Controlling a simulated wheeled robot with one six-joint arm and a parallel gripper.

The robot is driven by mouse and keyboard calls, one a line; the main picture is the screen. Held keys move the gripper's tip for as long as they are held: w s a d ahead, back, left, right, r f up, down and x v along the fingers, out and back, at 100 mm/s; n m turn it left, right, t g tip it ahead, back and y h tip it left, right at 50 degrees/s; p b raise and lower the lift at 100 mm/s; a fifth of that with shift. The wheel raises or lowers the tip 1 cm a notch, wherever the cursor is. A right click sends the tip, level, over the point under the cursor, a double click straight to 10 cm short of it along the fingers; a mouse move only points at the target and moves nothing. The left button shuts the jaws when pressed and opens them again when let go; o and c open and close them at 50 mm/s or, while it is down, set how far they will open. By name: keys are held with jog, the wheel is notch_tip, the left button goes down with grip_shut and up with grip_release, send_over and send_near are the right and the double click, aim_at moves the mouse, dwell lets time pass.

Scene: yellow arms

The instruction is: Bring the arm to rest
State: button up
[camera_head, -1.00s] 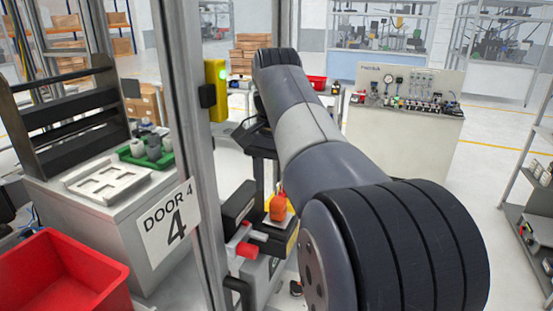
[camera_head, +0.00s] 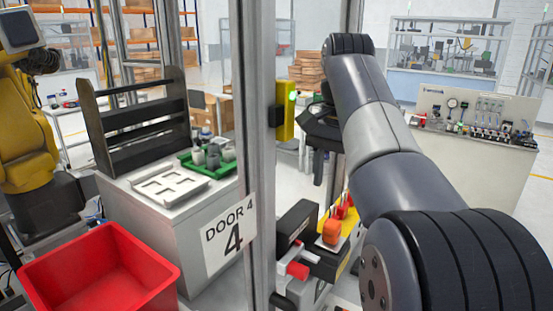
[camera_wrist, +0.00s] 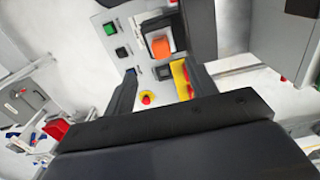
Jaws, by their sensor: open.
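My arm (camera_head: 385,130) reaches from the lower right up and away in the head view. My gripper (camera_head: 320,165) hangs beyond the door post, partly hidden by the arm. In the wrist view my gripper (camera_wrist: 160,68) shows two dark fingers spread apart with nothing between them. The fingers appear apart from these.
A grey door post (camera_head: 260,160) with a "DOOR 4" sign (camera_head: 230,236) stands left of my arm. A red bin (camera_head: 100,275), a green tray (camera_head: 213,168) and a yellow robot arm (camera_head: 25,130) are to the left. A workbench (camera_head: 470,165) stands at the right.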

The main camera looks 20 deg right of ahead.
aim_at(331, 225)
jog(key=shift+f, duration=0.15)
notch_tip(331, 225, down, 10)
jog(key=shift+f, duration=0.15)
jog(key=shift+r, duration=0.5)
jog(key=shift+f, duration=0.15)
